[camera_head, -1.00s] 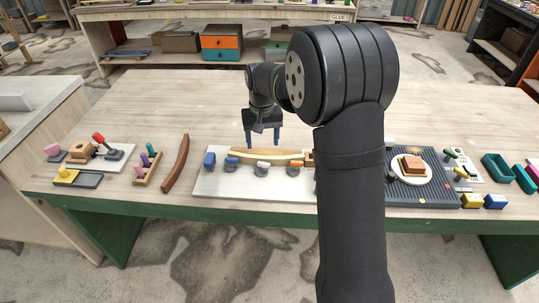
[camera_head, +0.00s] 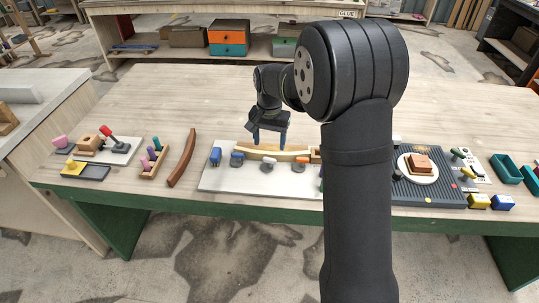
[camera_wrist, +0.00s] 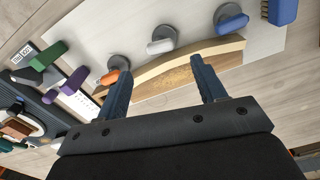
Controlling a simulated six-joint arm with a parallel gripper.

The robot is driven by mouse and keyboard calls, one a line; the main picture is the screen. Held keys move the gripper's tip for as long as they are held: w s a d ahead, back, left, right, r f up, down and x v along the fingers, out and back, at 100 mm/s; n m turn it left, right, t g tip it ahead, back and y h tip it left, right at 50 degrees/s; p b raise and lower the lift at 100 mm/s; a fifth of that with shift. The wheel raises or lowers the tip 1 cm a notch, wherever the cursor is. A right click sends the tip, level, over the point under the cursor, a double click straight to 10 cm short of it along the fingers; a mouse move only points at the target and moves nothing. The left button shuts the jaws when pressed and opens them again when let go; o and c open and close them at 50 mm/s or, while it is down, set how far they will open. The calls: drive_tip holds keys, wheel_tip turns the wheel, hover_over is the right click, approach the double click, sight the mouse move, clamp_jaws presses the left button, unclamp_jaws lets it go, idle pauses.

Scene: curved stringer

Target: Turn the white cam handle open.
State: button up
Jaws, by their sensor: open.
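The white cam handle (camera_wrist: 160,46) sits on a round grey base beside the curved wooden strip, on a pale board (camera_head: 222,182); it also shows in the head view (camera_head: 268,162). The strip (camera_wrist: 190,60) has a light and a darker wood layer. An orange handle (camera_wrist: 112,78) and a blue handle (camera_wrist: 232,22) stand on either side of the white one. My gripper (camera_wrist: 161,65) is open and empty, its two blue fingers apart over the strip. In the head view my gripper (camera_head: 270,144) is behind the white handle, not touching it.
A blue block (camera_wrist: 283,12) stands at the board's end. A brown curved piece (camera_head: 182,158) lies left of the board. A dark ribbed tray (camera_head: 427,195) is at the right. My arm hides the board's right end. The table behind the gripper is clear.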

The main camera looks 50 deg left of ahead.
sight(270, 158)
wheel_tip(270, 158, down, 7)
drive_tip(key=shift+r, duration=0.15)
